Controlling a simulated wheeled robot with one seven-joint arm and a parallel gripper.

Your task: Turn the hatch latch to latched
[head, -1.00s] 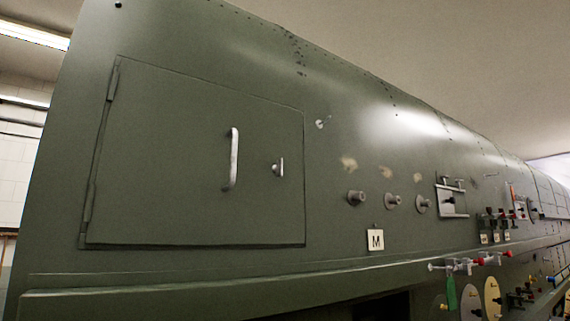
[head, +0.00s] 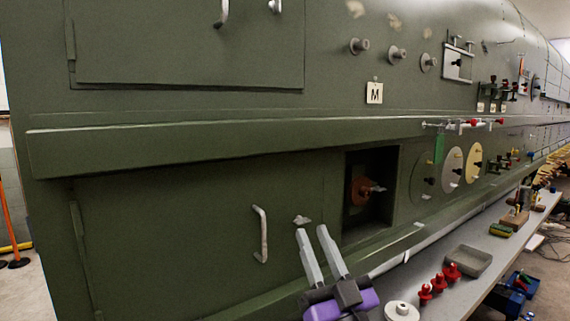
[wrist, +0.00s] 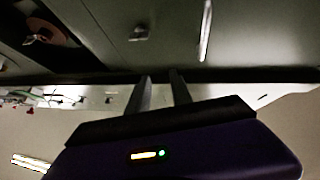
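The lower hatch (head: 170,240) is a closed green door with a pale vertical handle (head: 261,234). Its small grey latch (head: 302,220) sits right of the handle and looks roughly level. In the wrist view, the picture is turned over and shows the latch (wrist: 140,33) and the handle (wrist: 205,32). My gripper (head: 312,230) has two grey fingers apart, nothing between them, tips close below the latch; I cannot tell the depth gap. The fingers also show in the wrist view (wrist: 160,78). An upper hatch (head: 160,50) has its own handle (head: 222,12) and latch (head: 275,6), partly cut off.
A ledge (head: 200,144) juts out above the lower hatch. A dark recess (head: 370,215) with an orange-brown fitting (head: 366,190) lies right of the latch. A grey bench (head: 470,240) with red parts (head: 438,282) and a tray (head: 468,261) runs along the lower right.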

